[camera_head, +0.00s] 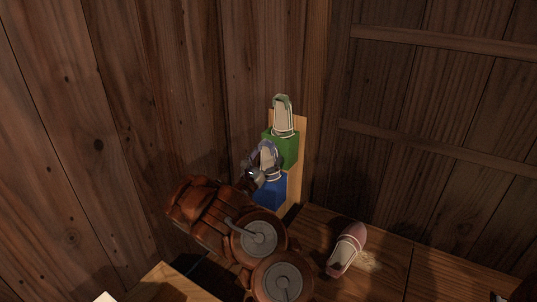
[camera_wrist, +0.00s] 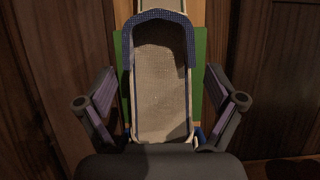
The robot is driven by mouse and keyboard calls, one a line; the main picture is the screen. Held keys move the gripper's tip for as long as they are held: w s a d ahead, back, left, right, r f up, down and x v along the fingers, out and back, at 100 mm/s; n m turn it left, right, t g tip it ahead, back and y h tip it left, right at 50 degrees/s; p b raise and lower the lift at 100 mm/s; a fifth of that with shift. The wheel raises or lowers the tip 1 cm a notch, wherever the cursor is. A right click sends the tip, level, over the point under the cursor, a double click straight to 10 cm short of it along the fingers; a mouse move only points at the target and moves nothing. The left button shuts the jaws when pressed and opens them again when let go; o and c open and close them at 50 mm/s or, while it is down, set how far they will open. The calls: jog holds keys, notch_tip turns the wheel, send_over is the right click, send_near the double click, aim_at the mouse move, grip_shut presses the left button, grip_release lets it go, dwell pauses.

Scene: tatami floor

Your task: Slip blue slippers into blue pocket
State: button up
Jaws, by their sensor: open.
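A blue slipper (camera_head: 267,160) with a beige insole stands upright at the blue pocket (camera_head: 270,191). Its lower end looks to be inside the pocket, but my gripper and arm partly hide that spot. In the wrist view the blue slipper (camera_wrist: 160,85) fills the middle, its blue checked toe rim at the top. My gripper (camera_wrist: 162,102) is open, with one finger on each side of the slipper and a gap showing on both sides. In the head view my gripper (camera_head: 256,172) is beside the slipper at the pocket.
A green pocket (camera_head: 287,150) holding a green-trimmed slipper (camera_head: 283,112) is above the blue one on a wooden board (camera_head: 297,180). A reddish slipper (camera_head: 347,249) lies on the wooden surface at the lower right. Plank walls stand close behind and to the left.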

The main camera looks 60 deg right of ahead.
jog(key=v, duration=1)
jog(key=shift+a+f, duration=0.15)
jog(key=shift+a, duration=0.2)
jog(key=shift+s, duration=0.1)
dwell(0.3)
jog(key=s+a+r+m+g+y+p, duration=0.1)
jog(key=s+r+m+g+p, duration=0.25)
jog(key=r, duration=0.55)
jog(key=s+a+r+m+g+p, duration=0.1)
jog(key=s+r+m+g+p, duration=0.3)
jog(key=r, duration=0.5)
jog(key=s+a+r+m+g+y+p, duration=0.5)
jog(key=s+a+r+m+y+p, duration=0.25)
jog(key=s+r+m, duration=0.35)
jog(key=s+a+r+t+y+p, duration=0.2)
jog(key=a+r+t+y+p, duration=0.1)
jog(key=a, duration=0.9)
jog(key=s+a+r+t+y+p, duration=0.2)
jog(key=a+y+p, duration=0.4)
jog(key=a, duration=0.6)
jog(key=s+a+r+t+y+p, duration=0.3)
jog(key=a+p, duration=0.5)
jog(key=a, duration=0.4)
jog(key=shift+a+r+t+y, duration=0.2)
jog(key=shift+r+t+y, duration=0.65)
jog(key=shift+t+y, duration=0.1)
